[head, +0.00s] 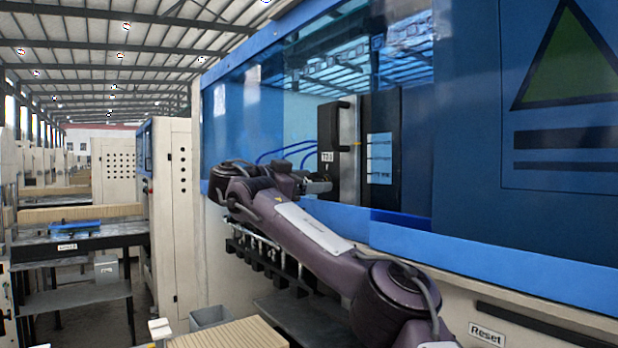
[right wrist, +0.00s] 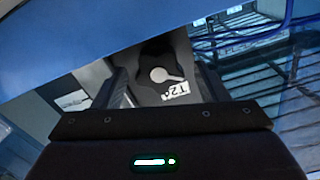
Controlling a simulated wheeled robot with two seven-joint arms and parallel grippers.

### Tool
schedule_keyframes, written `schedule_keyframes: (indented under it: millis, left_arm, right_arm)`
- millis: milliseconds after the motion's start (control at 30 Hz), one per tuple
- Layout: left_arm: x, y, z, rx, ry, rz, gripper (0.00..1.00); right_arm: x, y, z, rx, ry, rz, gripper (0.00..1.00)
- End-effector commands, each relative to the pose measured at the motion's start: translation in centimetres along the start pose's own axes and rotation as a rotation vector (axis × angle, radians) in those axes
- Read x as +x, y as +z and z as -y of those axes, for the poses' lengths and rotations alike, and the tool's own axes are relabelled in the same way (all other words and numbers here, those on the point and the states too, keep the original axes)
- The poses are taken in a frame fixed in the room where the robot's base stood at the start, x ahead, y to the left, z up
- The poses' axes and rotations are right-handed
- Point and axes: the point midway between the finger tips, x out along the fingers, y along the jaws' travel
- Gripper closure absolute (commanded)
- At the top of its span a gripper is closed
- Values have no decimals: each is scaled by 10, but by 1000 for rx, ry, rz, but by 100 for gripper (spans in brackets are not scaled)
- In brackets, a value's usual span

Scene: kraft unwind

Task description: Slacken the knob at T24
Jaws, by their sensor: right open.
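In the right wrist view, a black knob (right wrist: 152,54) with a pale, round-ended pointer (right wrist: 166,75) sits on a grey panel. A white label (right wrist: 176,91), which seems to read T24, is beside it. My right gripper (right wrist: 161,72) is open, with one finger on each side of the knob in the picture; I cannot tell whether either touches it. In the head view my right gripper (head: 322,187) reaches through the machine's opening near a dark upright block (head: 336,125), and the knob cannot be made out there. My left gripper is out of view.
A blue machine sill (head: 480,262) runs below the opening, close to my right arm. Blue hoses (head: 284,151) hang behind the gripper. A Reset plate (head: 487,334) is at lower right. A dark table (head: 85,240) stands at left.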

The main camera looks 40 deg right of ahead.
Motion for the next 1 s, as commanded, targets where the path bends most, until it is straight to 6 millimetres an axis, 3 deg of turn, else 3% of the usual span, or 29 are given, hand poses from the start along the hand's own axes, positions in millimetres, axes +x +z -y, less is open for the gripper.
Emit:
schedule_keyframes:
  millis: [167, 500, 767, 1000]
  left_arm:
    - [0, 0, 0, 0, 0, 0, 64]
    - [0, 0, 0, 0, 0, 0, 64]
    - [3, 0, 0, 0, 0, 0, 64]
    - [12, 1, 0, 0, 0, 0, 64]
  right_arm:
    - [0, 1, 0, 0, 0, 0, 36]
    - [0, 0, 0, 0, 0, 0, 78]
    - [0, 1, 0, -28, 0, 0, 78]
    - [0, 2, 1, -152, 0, -1, 78]
